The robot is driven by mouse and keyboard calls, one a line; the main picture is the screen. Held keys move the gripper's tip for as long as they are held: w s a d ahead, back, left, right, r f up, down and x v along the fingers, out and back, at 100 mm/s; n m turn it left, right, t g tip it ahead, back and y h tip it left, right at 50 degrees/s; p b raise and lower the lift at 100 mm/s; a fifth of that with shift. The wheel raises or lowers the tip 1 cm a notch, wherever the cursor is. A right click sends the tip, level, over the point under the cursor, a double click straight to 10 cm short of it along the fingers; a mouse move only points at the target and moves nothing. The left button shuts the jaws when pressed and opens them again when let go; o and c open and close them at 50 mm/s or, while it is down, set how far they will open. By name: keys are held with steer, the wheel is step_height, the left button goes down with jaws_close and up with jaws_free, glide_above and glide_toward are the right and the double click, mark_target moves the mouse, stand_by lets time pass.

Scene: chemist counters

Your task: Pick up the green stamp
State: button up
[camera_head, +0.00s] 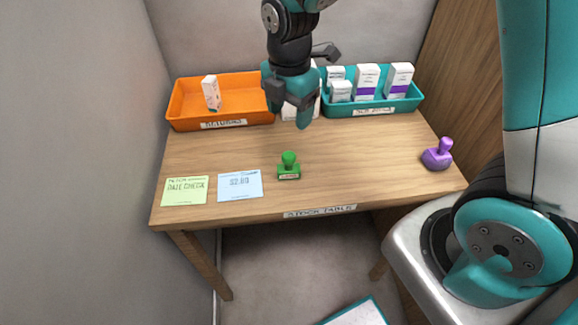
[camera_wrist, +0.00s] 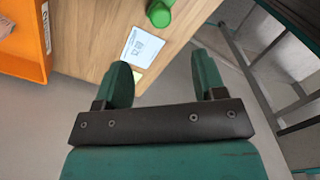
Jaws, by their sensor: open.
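The green stamp (camera_head: 289,166) stands upright on the wooden stock table, near the middle of its front half. Part of it also shows in the wrist view (camera_wrist: 160,13) at the top edge, beyond my fingers. My gripper (camera_head: 304,112) hangs above the table's back half, behind and above the green stamp. In the wrist view my gripper (camera_wrist: 163,80) has its two teal fingers apart with nothing between them. It does not touch the stamp.
An orange tray (camera_head: 180,121) holding a small box stands back left. A teal tray (camera_head: 403,105) with several white boxes stands back right. A purple stamp (camera_head: 438,154) is at the right. A green card (camera_head: 185,191) and blue card (camera_head: 240,186) lie front left.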

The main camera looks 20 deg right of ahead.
glide_above(288, 154)
step_height(288, 154, down, 7)
steer(key=shift+s+a+r, duration=0.1)
steer(key=shift+a, duration=0.05)
steer(key=shift+f+p, duration=0.8)
steer(key=shift+f, duration=2.25)
steer(key=shift+c, duration=0.2)
steer(key=c, duration=1)
